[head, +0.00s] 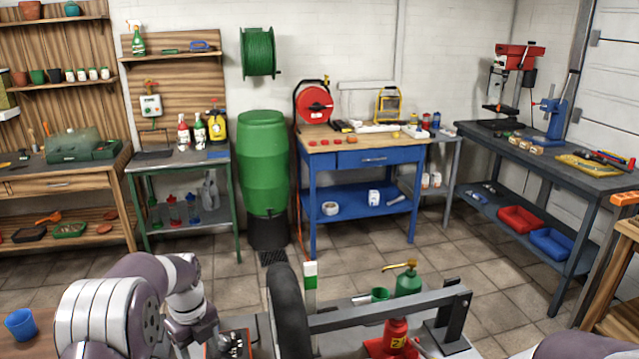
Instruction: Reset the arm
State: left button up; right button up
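My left arm, white with purple-brown joints, comes in at the bottom left and bends over toward the lower middle. Its far end points down near the bottom edge, where what may be my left gripper (232,346) shows as a small dark shape over something red and black. Its fingers are too small and cut off to tell open from shut, and I see nothing clearly held.
A black wheel-like shape (287,312) and a grey bar (385,309) stand close right of my arm. Near the bar are a green can (408,281) and a red bottle (396,333). A blue cup (21,325) sits at left. Tiled floor (345,262) lies clear before the blue workbench (365,160).

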pick_arm(q)
jog(key=s+d+r+n, duration=0.1)
jog(key=s+d+n, duration=0.2)
jog(key=s+n, duration=0.8)
jog(key=s+d+n+t, duration=0.1)
jog(key=s+d+n, duration=0.2)
jog(key=s+n, duration=0.9)
jog(key=n, duration=0.2)
jog(key=shift+d+r+n, duration=0.3)
jog(key=shift+d+r, duration=0.1)
pick_arm(e)
jog(key=shift+s+r, duration=0.1)
jog(key=shift+s, duration=0.15)
pick_arm(q)
jog(key=shift+s, duration=0.15)
